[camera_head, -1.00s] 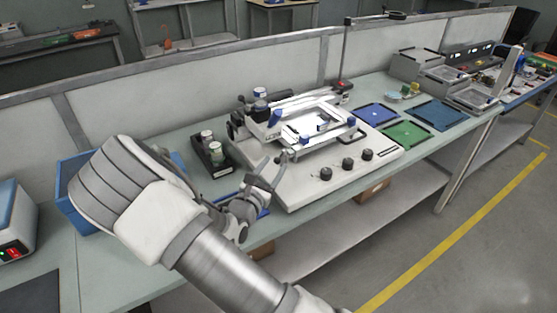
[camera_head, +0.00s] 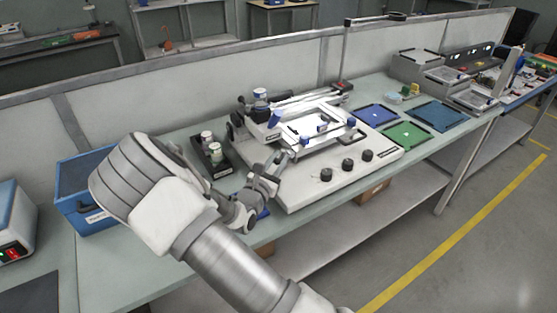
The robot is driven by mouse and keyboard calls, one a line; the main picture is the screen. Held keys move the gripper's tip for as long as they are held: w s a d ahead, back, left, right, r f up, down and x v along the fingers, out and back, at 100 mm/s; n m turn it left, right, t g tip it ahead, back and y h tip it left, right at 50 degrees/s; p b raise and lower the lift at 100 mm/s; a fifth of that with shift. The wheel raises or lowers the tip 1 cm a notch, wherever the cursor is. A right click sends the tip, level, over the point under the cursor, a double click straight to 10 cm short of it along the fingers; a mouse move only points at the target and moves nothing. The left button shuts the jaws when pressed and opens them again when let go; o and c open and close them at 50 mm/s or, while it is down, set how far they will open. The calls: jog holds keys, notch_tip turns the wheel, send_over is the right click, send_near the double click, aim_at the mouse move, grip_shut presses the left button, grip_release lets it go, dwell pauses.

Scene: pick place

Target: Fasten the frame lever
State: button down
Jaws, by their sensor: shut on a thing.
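A white stencil printer with a flat base (camera_head: 310,187) stands on the bench, with a framed plate (camera_head: 325,145) on top. The frame carries blue knobs (camera_head: 304,138) and a blue handle piece (camera_head: 276,118) at its left. My gripper (camera_head: 281,160) is at the near left corner of the frame, shut on a small part there that looks like the frame lever. The fingers and wrist hide most of the lever, so its angle cannot be told. Three black knobs (camera_head: 347,164) sit along the front of the base.
A black holder with jars (camera_head: 211,155) stands left of the printer. A blue bin (camera_head: 88,205) is further left. Blue (camera_head: 374,115) and green (camera_head: 406,134) mats lie to the right. A low partition (camera_head: 200,105) runs behind the bench.

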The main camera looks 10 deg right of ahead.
jog(key=shift+a+g+h, duration=0.1)
jog(key=shift+g+h, duration=0.2)
jog(key=m+g+h, duration=0.2)
jog(key=w+a+m+g+h, duration=0.1)
jog(key=m+g+h, duration=0.1)
jog(key=shift+w+f, duration=0.1)
jog(key=shift+w+a+m+g+h+b, duration=0.1)
jog(key=shift+w+m+g+h+b, duration=0.1)
jog(key=shift+m+g+h+b, duration=0.55)
jog(key=shift+w+a+m+g+h+b, duration=0.1)
jog(key=shift+w+m+g+h+b, duration=0.15)
jog(key=shift+m+g, duration=0.85)
jog(key=shift+g, duration=0.65)
jog(key=c, duration=0.8)
grip_release()
jog(key=shift+o, duration=0.2)
jog(key=v, duration=1.2)
